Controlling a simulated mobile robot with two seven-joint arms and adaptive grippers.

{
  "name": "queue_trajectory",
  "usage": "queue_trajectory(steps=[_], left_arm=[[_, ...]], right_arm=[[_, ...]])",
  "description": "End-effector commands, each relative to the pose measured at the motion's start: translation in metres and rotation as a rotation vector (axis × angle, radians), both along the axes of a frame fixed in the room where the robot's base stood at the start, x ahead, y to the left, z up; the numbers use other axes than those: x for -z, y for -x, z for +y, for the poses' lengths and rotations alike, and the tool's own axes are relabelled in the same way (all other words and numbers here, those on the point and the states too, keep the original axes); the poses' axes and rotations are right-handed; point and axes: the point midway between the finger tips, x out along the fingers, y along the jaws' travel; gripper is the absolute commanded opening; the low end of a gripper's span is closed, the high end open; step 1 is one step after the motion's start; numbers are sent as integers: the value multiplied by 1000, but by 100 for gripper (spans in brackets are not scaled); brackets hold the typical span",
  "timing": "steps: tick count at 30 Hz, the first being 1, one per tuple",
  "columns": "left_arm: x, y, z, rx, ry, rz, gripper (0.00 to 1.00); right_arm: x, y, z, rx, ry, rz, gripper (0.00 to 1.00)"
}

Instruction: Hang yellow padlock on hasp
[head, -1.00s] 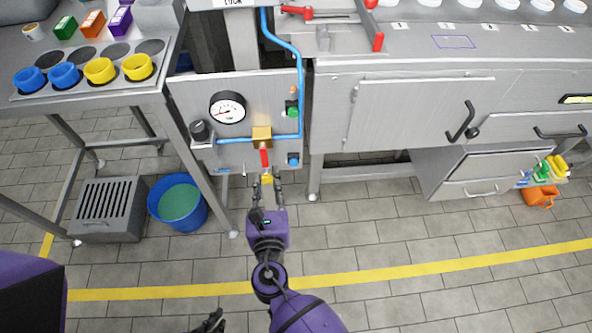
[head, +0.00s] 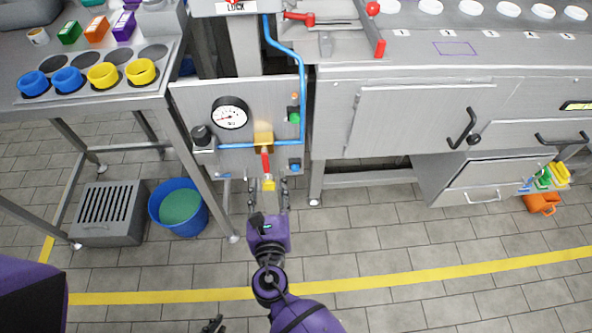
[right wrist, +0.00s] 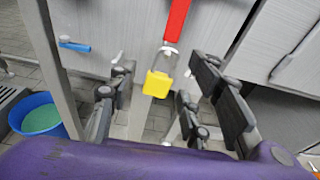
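The yellow padlock (head: 268,184) is below the red lever (head: 265,162) on the grey gauge panel. In the right wrist view the padlock (right wrist: 158,83) hangs slightly tilted, its pale shackle (right wrist: 167,50) at the lower end of the red lever (right wrist: 177,20). I cannot make out the hasp hole or whether the shackle passes through it. My right gripper (head: 269,190) is open below the padlock, its fingers spread either side and apart from it. Of my left gripper, only a dark tip (head: 213,325) shows at the bottom edge; its state is hidden.
A pressure gauge (head: 230,113), black knob (head: 202,136) and blue pipe (head: 301,80) surround the lever on the panel. A blue bucket (head: 157,207) and slotted grey box (head: 105,213) stand on the floor to the left. The tiled floor in front is free.

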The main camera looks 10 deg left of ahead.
Motion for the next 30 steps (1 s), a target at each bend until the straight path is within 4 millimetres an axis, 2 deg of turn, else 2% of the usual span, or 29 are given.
queue_trajectory(steps=[5,7,11,24,30], left_arm=[[1,3,0,-1,-1,6,0],[2,13,0,-8,0,22,0],[2,13,1,-7,0,21,0],[1,11,2,-5,-3,18,0],[1,11,2,-5,-2,17,0]], right_arm=[[1,0,0,0,1,2,46],[1,1,-1,0,1,2,46],[0,11,-3,0,1,3,46],[-13,93,-28,0,1,3,46],[-17,112,-33,0,1,1,46]])
